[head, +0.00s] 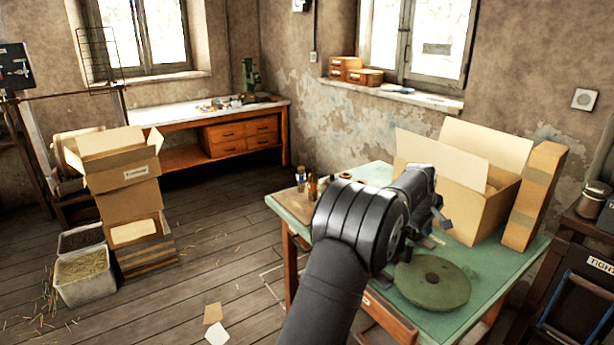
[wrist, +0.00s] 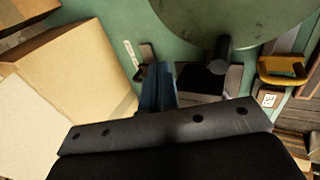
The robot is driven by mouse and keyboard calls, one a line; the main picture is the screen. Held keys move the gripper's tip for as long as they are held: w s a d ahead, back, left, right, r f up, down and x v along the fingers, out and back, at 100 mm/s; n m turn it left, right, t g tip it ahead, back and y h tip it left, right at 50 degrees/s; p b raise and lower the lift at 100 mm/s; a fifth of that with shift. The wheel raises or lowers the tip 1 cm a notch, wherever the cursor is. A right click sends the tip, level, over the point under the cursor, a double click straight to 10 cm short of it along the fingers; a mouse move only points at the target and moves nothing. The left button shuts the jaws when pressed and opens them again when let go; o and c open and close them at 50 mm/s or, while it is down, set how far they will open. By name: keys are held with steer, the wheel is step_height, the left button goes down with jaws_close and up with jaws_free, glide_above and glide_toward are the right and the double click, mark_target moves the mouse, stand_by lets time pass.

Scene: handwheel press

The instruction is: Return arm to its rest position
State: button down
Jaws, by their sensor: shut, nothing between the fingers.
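My arm reaches in from the bottom of the head view, over the green-topped table (head: 500,270). My gripper (head: 445,220) is at its far end, shut and empty, above the table beside the open cardboard box. In the wrist view, the blue-grey fingers of my gripper (wrist: 157,85) are together with nothing between them. The green round handwheel (head: 432,283) lies in front of and below my gripper, apart from it. It also shows at the top of the wrist view (wrist: 235,18), with a dark upright knob (wrist: 219,52) at its edge.
An open cardboard box (head: 470,195) and a tall narrow carton (head: 534,197) stand behind my gripper. Small bottles (head: 312,187) stand at the table's left side. A yellow-handled tool (wrist: 282,72) lies right of the wheel in the wrist view. Floor left of the table is mostly clear.

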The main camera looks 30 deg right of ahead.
mark_target(418, 257)
step_height(418, 257, down, 7)
steer(key=shift+r, duration=0.1)
steer(key=shift+a, duration=0.45)
